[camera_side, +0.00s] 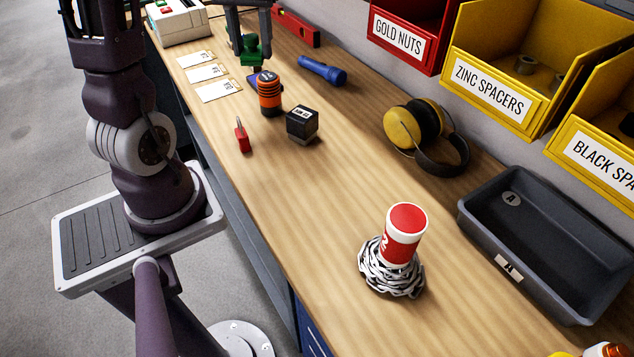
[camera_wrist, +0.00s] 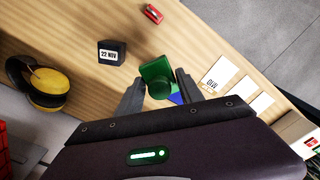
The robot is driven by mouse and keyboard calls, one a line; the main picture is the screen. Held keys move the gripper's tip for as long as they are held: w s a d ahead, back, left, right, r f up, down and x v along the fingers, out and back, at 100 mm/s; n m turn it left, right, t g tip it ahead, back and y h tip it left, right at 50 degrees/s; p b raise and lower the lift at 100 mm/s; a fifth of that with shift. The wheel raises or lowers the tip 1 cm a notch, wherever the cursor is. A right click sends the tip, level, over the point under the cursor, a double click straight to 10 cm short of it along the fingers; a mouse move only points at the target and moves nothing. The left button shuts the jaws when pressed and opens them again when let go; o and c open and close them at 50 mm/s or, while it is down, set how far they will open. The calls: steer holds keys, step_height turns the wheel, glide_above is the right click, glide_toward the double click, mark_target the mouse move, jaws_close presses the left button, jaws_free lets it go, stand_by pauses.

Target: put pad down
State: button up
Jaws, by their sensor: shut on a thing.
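My gripper (camera_wrist: 158,84) is shut on a dark green piece (camera_wrist: 156,71), which has a squarish body and a round knob; it is the likely pad. In the side view my gripper (camera_side: 249,32) points down at the far part of the bench with the green piece (camera_side: 250,50) between its fingers. A blue flat patch (camera_side: 253,78) shows just below the piece and also beside it in the wrist view (camera_wrist: 175,98). I cannot tell whether the piece touches anything beneath it.
An orange-and-black cylinder (camera_side: 269,96) stands close by, with a date cube (camera_side: 302,124), red clip-like item (camera_side: 242,136) and blue flashlight (camera_side: 322,71) around. White cards (camera_side: 203,72) lie left. Earmuffs (camera_side: 403,128), a red-white can (camera_side: 404,236) and grey tray (camera_side: 486,238) are nearer.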

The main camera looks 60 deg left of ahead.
steer(key=w+d+m, duration=0.3)
steer(key=d+m, duration=0.2)
steer(key=d, duration=0.8)
steer(key=m, duration=0.6)
glide_above(318, 198)
steer(key=shift+a, duration=0.1)
step_height(318, 198, down, 15)
steer(key=shift+f, duration=0.1)
steer(key=shift+m, duration=0.3)
steer(key=shift+f, duration=0.1)
steer(key=o, duration=1.4)
